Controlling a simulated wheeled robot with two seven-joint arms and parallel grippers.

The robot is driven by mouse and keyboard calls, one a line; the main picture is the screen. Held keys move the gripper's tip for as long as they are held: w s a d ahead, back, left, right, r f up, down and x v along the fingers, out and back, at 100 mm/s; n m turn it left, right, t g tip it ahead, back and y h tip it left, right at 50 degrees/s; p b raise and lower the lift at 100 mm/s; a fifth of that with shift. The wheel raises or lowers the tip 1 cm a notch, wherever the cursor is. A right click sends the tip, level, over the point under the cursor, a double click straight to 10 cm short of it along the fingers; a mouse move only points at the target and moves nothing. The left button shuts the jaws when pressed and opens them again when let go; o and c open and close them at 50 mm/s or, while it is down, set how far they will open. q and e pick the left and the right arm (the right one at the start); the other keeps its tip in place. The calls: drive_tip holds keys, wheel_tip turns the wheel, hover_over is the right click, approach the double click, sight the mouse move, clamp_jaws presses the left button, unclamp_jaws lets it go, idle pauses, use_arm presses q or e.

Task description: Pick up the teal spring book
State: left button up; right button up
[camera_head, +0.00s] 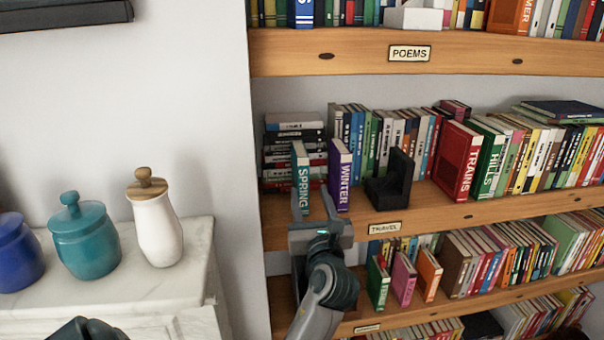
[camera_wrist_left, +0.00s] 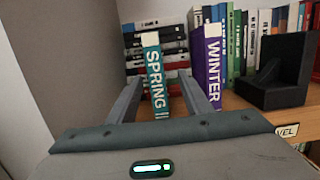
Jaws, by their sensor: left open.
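The teal spring book (camera_head: 301,172) stands upright on the middle shelf, its white-lettered spine facing out. It also shows in the left wrist view (camera_wrist_left: 155,75). My left gripper (camera_head: 312,197) is open in front of the shelf, its fingers pointing in toward the book. In the left wrist view the book appears between the two fingers (camera_wrist_left: 160,84), nearer the left one. I cannot tell whether the fingertips reach past its spine, and I see no clear contact. The purple winter book (camera_head: 340,176) stands just right of it, with the right finger in front of the gap. My right gripper is out of view.
A stack of lying books (camera_head: 283,125) is behind the spring book. A black bookend (camera_head: 394,180) stands right of the winter book. The POEMS shelf (camera_head: 450,55) is above. Jars, including a teal one (camera_head: 84,240), stand on the marble mantel (camera_head: 120,295) at left.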

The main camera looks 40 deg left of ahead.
sight(305, 183)
use_arm(q)
drive_tip(key=p+x, duration=0.1)
drive_tip(key=x, duration=0.3)
drive_tip(key=shift+a+r, duration=0.15)
drive_tip(key=shift+r, duration=0.05)
drive_tip(key=shift+w+a, duration=0.2)
drive_tip(key=shift+a, duration=0.2)
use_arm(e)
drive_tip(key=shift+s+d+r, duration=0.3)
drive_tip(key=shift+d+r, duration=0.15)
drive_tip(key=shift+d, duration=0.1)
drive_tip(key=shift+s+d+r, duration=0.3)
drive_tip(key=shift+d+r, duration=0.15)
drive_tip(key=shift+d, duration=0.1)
use_arm(q)
drive_tip(key=shift+w+a+p, duration=0.1)
drive_tip(key=shift+a+p, duration=0.05)
drive_tip(key=shift+p, duration=0.15)
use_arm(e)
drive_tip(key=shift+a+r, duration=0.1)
